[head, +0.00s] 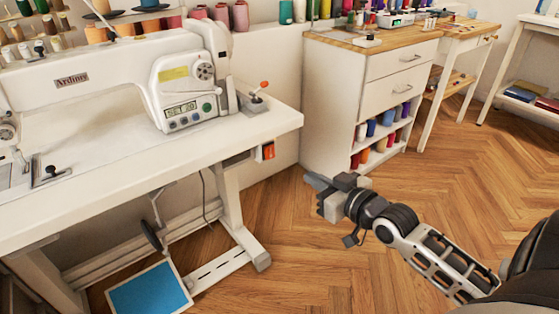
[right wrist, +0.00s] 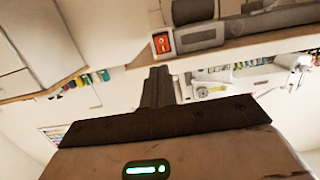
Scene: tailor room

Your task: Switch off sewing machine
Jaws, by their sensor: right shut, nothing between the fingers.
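The white sewing machine (head: 110,75) stands on its white table (head: 110,190) at the left of the head view. Its panel display (head: 181,108) shows characters. A small box with an orange-red switch (head: 268,151) hangs under the table's right end. The switch (right wrist: 161,43) also shows in the right wrist view, just above my fingertips; its on or off position is too small to tell. My right gripper (head: 318,183) is shut and empty, right of and below the switch in the head view, apart from it. It also shows in the right wrist view (right wrist: 157,78). My left gripper is out of view.
A blue pedal plate (head: 150,290) and the table's legs (head: 230,200) are below. A white cabinet (head: 345,85) with several thread spools stands behind my right gripper. Open wooden floor (head: 470,160) lies to the right.

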